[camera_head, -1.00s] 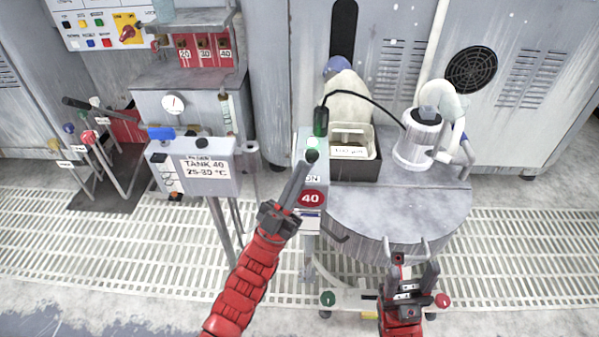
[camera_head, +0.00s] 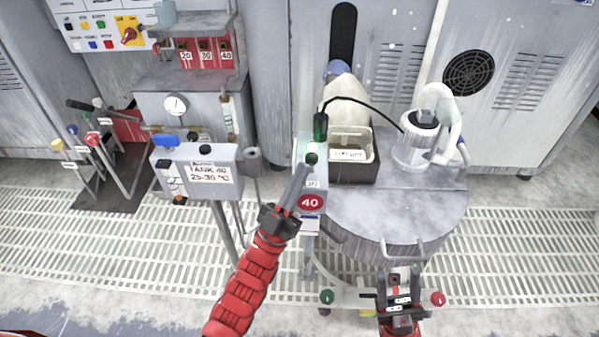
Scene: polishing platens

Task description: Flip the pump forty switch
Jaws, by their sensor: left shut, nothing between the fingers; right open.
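The pump forty switch box (camera_head: 306,224) is a grey post with a red oval "40" plate (camera_head: 311,202) on the front of the cart. A small dark green round part (camera_head: 311,159) shows at its top, right at my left fingertips. My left gripper (camera_head: 307,170) is shut and empty, reaching up over the box's face. Its fingers cover part of the face, so the switch lever and its position cannot be made out. Whether the tips touch the switch is unclear. My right gripper (camera_head: 400,280) is open and empty, in front of the round platen table.
The round grey table (camera_head: 400,215) carries a white canister (camera_head: 417,140) and a dark tray (camera_head: 352,170) with a light bin. Levers stand further left.

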